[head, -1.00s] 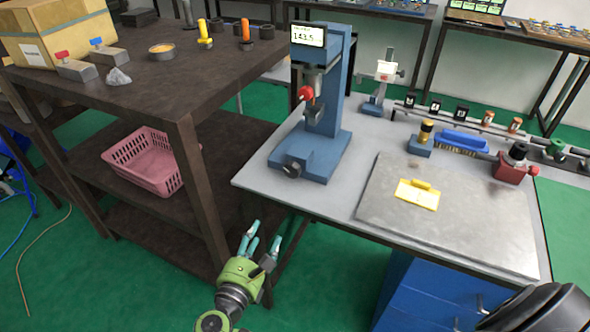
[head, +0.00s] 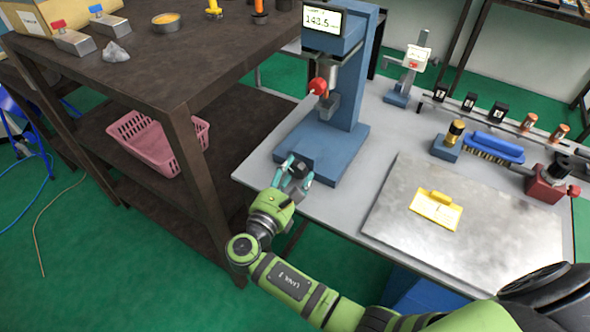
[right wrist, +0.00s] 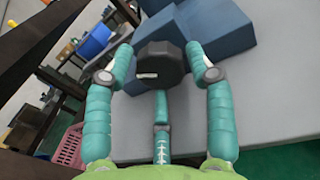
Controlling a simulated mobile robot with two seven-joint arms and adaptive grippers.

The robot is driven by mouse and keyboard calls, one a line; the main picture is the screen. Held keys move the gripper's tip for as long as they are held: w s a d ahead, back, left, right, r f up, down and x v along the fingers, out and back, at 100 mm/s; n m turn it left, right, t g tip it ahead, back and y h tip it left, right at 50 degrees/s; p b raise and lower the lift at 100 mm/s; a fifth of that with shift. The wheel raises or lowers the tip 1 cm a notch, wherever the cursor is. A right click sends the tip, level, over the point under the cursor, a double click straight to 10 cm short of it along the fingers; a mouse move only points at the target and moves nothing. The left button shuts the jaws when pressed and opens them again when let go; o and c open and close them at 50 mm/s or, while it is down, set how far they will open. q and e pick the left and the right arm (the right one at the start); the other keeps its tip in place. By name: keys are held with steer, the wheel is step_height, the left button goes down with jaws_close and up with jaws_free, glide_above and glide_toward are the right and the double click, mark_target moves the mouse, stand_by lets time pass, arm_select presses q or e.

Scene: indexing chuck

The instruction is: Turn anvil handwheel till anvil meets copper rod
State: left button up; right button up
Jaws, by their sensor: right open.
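The blue bench machine (head: 343,110) stands at the left of the grey table, with a lit display (head: 322,20) on top. A red knob (head: 317,86) and a small copper-coloured piece (head: 323,70) show at its middle; I cannot make out any gap at the anvil. The black handwheel (right wrist: 162,65) is at the front of the machine's base. My right gripper (head: 293,172) is open, its teal fingers spread around the handwheel. In the right wrist view (right wrist: 160,68) one finger is on each side and a third below; contact is unclear. My left gripper is out of view.
A dark shelf unit (head: 130,80) with a pink basket (head: 157,147) stands close at the left.

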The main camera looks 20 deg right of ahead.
steer(key=shift+w+d, duration=0.2)
steer(key=c, duration=0.8)
steer(key=shift+c, duration=0.3)
steer(key=shift+m+b, duration=0.3)
steer(key=shift+m, duration=0.2)
steer(key=m+b, duration=0.2)
steer(key=m, duration=0.1)
steer(key=shift+f, duration=0.15)
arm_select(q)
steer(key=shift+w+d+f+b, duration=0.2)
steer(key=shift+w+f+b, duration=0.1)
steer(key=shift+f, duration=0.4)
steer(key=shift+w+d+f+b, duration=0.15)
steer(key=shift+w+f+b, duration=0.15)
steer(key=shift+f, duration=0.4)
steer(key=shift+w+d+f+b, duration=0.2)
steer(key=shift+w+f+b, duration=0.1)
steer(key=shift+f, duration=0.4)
arm_select(e)
steer(key=shift+m+h, duration=0.3)
steer(key=shift+m, duration=1.2)
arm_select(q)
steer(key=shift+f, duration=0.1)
arm_select(e)
steer(key=shift+r, duration=0.2)
